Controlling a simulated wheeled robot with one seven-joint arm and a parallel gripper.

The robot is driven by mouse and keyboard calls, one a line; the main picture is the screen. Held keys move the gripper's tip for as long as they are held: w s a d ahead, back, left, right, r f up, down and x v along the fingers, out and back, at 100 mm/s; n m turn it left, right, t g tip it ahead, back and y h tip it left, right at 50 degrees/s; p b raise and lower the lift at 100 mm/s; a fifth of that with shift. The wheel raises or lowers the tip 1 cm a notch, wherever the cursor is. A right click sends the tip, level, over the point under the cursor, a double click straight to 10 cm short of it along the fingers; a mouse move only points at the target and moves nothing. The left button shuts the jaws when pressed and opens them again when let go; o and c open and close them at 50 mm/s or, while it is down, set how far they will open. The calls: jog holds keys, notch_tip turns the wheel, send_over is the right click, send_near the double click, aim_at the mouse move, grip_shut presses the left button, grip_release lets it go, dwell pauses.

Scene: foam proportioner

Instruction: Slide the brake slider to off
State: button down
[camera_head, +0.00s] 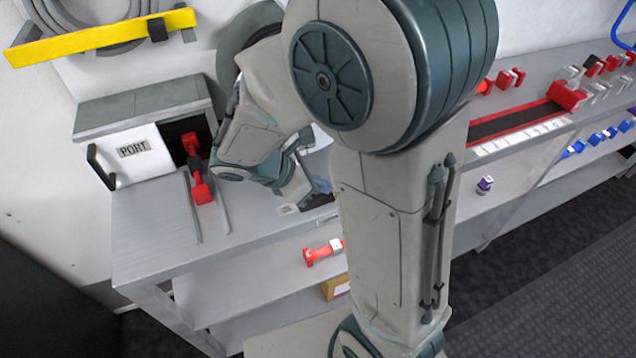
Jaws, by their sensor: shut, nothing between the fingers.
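No label reading "brake" or "off" can be made out. A red block (568,95) sits at the right end of a long black slot with a red rim (510,124), on the bench at right. A red and black piece (201,188) lies between two thin rails in front of the box marked PORT; I cannot tell which of the two is the brake slider. My gripper (312,190) is low over the left bench, to the right of those rails and apart from them. It is shut and empty, partly hidden by my arm.
The PORT box (142,110) stands at the back left of the bench (150,235). A yellow bar (100,37) is on the wall above. A red and white cylinder (323,252) lies on the lower shelf. Several red and blue pieces line the right bench. My arm hides the middle.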

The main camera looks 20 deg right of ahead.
jog(key=a+p, duration=0.1)
jog(key=a, duration=0.3)
jog(key=shift+s+r, duration=0.1)
jog(key=shift+s, duration=0.05)
jog(key=v, duration=1)
